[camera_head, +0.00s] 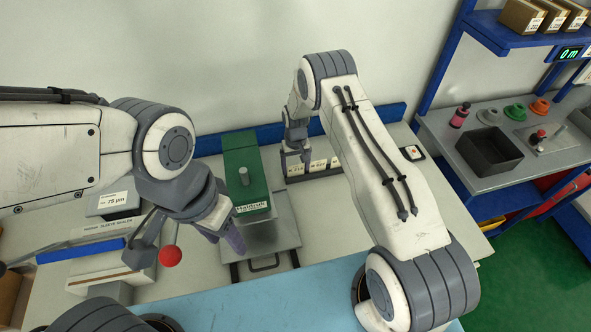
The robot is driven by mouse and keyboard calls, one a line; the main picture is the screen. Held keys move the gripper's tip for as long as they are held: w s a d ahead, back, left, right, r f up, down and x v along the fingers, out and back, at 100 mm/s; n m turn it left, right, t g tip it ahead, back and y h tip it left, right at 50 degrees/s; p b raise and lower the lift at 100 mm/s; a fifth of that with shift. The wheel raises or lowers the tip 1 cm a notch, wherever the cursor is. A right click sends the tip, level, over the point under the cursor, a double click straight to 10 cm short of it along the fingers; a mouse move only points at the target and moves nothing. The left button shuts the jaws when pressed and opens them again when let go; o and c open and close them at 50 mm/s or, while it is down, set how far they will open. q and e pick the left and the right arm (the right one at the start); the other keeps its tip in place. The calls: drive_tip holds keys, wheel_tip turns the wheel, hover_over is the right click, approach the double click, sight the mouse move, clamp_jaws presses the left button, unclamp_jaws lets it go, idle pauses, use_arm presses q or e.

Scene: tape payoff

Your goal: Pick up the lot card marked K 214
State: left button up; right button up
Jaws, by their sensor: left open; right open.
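Several small pale lot cards (318,166) stand in a dark rack at the back of the bench, behind my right arm. Their markings are too small to read, so I cannot tell which is K 214. My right gripper (295,160) points down at the rack's left end, open, close to the leftmost card; whether it touches a card I cannot tell. My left gripper (190,243) is open and empty over the left of the bench, near a red ball knob (170,256).
A green machine (245,173) with a metal plate stands between my arms. A sleeve sealer (110,262) and a 75 µm box (117,204) are at left. A small device with a red button (412,153) is right of the rack. A side bench holds a black bin (488,154).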

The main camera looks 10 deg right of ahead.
drive_tip(key=c, duration=1)
drive_tip(key=shift+o, duration=0.2)
drive_tip(key=shift+r, duration=0.15)
